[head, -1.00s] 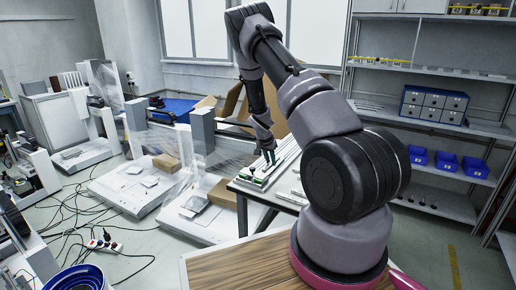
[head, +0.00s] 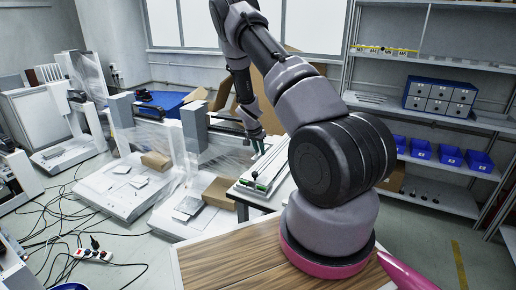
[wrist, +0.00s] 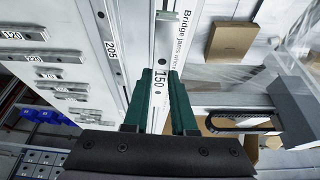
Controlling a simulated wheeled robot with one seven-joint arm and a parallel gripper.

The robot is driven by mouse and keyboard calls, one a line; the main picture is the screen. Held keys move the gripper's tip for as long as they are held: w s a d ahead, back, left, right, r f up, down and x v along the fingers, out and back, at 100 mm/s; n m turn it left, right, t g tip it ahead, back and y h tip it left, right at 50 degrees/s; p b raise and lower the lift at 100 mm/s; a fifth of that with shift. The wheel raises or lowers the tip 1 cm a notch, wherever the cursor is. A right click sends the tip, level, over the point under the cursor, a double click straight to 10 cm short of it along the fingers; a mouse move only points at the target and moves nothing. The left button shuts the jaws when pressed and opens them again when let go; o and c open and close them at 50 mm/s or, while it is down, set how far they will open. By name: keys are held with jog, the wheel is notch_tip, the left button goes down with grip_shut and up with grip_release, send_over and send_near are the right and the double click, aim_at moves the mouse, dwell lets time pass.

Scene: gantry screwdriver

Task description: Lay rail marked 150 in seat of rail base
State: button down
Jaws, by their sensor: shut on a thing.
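The rail marked 150 (wrist: 160,82) is a narrow pale bar with a black number, lengthwise between the green fingers of my gripper (wrist: 161,76) in the wrist view. My gripper is shut on it. In the head view my gripper (head: 258,147) is over the white board (head: 247,190) on the grey table; the rail there is too small to make out. A longer pale strip with a small grey part (wrist: 166,16) lies beyond the fingertips in the wrist view. I cannot tell whether this is the rail base, and its seat is not clear.
A cardboard box (wrist: 232,42) is at the right. White machines (head: 110,190) stand left of the table, with shelves (head: 470,120) at the right.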

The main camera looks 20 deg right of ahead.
aim_at(257, 155)
jog(key=shift+f, duration=3.05)
jog(key=shift+f, duration=0.5)
jog(key=c, duration=0.6)
grip_release()
jog(key=shift+c, duration=0.2)
jog(key=shift+s, duration=0.1)
jog(key=shift+a+r, duration=0.1)
jog(key=v, duration=1)
jog(key=shift+r, duration=0.25)
jog(key=shift+r, duration=0.1)
notch_tip(257, 155, up, 7)
